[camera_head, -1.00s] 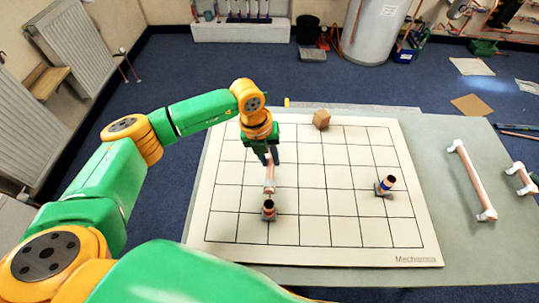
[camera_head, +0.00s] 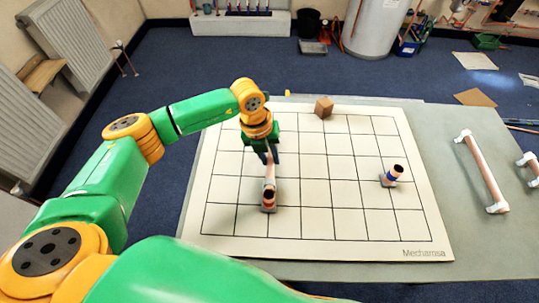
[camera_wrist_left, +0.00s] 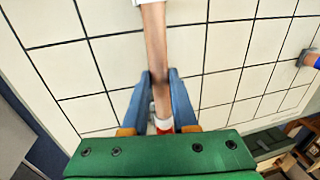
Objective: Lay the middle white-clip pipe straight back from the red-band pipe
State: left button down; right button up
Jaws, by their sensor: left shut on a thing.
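My left gripper (camera_head: 268,158) is shut on a copper pipe with white clips (camera_head: 269,172), over the left part of the gridded board. The pipe runs front to back. Its near end is at the red-band pipe (camera_head: 269,201), a short piece with a dark open end, standing on the board; I cannot tell if they touch. In the left wrist view the held pipe (camera_wrist_left: 155,45) passes between the blue fingers (camera_wrist_left: 160,88), with a white clip at the top edge and red showing below the fingers. My right gripper is not in view.
A blue-band pipe (camera_head: 392,175) stands on the right of the board (camera_head: 330,222). A brown block (camera_head: 323,107) sits at the back edge. A long white-clip pipe (camera_head: 482,172) and a shorter one (camera_head: 530,166) lie on the table at right. The board's middle is clear.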

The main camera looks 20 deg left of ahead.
pick_arm(q)
jog(key=shift+f, duration=0.25)
jog(key=c, duration=0.6)
grip_release()
notch_tip(320, 180, up, 9)
jog(key=p, duration=0.7)
jog(key=shift+r, duration=0.2)
jog(key=shift+f, duration=0.15)
